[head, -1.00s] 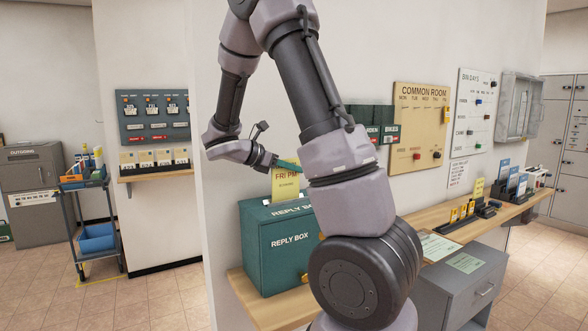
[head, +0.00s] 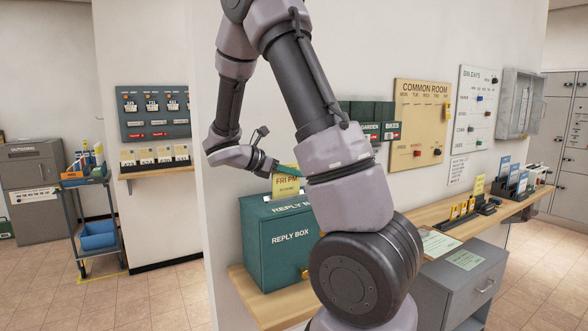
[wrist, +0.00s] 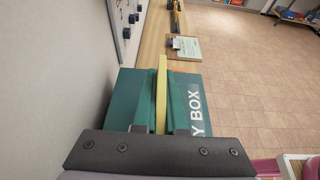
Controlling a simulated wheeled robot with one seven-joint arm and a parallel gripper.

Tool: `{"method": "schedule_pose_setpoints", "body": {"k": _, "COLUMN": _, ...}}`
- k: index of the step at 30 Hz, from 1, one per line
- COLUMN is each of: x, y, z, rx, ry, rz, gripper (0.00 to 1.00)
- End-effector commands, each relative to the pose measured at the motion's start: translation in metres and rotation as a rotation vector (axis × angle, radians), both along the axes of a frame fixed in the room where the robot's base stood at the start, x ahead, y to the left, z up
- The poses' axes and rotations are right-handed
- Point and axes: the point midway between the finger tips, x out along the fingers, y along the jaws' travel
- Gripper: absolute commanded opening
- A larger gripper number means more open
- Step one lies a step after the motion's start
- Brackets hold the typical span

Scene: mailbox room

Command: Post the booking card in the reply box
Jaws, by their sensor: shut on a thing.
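The booking card (head: 286,186) is yellow, reads FRI PM, and stands upright over the top of the reply box. It shows edge-on in the wrist view (wrist: 161,90). My gripper (head: 282,168) is shut on its upper part. The reply box (head: 275,250) is dark green with white lettering and stands on a wooden shelf; it also fills the middle of the wrist view (wrist: 188,98). The card's lower edge is hidden at the box top and seems to be in it. The slot itself cannot be made out.
The wooden shelf (head: 262,302) runs along the wall, with card holders (head: 463,211) farther right. The wall is close to the box. A grey cabinet (head: 462,285) stands below the shelf.

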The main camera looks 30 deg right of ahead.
Motion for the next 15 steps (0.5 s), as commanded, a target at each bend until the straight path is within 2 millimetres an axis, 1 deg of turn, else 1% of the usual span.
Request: {"method": "schedule_pose_setpoints", "body": {"k": 15, "x": 0.000, "y": 0.000, "z": -0.026, "rx": 0.000, "ry": 0.001, "rz": -0.001, "gripper": 0.00}}
